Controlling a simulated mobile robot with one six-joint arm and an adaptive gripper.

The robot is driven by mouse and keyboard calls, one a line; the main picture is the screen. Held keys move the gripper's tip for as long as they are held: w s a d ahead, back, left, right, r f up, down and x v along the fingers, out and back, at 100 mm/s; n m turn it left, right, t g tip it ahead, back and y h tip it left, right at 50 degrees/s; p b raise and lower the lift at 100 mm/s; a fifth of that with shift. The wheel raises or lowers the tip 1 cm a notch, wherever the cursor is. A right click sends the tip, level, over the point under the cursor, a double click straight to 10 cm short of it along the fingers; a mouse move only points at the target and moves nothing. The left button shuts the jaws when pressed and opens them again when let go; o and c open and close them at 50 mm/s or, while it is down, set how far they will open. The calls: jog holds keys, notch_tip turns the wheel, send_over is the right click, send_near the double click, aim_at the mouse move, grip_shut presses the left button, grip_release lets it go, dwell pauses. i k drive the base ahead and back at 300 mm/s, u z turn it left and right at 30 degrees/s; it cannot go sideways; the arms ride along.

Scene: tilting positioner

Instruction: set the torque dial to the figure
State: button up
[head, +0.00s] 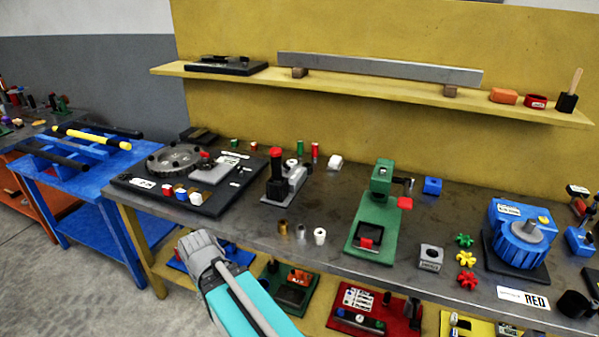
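I cannot tell for sure which part is the torque dial, and no figure is readable at this size. A large grey toothed disc (178,160) lies flat on a black plate at the left of the bench. A blue ribbed drum unit (523,240) with a grey knob (527,231) on top stands at the right. A white card (523,298) reading "RED" lies in front of it. My gripper (192,243) is grey, at the end of a teal arm link. It appears in front of the bench's front edge, apart from these things. Its fingers are too small to read.
A green press-like fixture (377,215) stands mid-bench, with a black and grey fixture (283,183) left of it. Small cylinders (319,236) and coloured star knobs (465,259) lie near the front edge. A yellow shelf (400,94) runs above. Trays (375,312) sit below.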

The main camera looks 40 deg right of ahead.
aim_at(287, 167)
jog(key=k, duration=0.85)
jog(key=z, duration=0.85)
jog(key=i, duration=1)
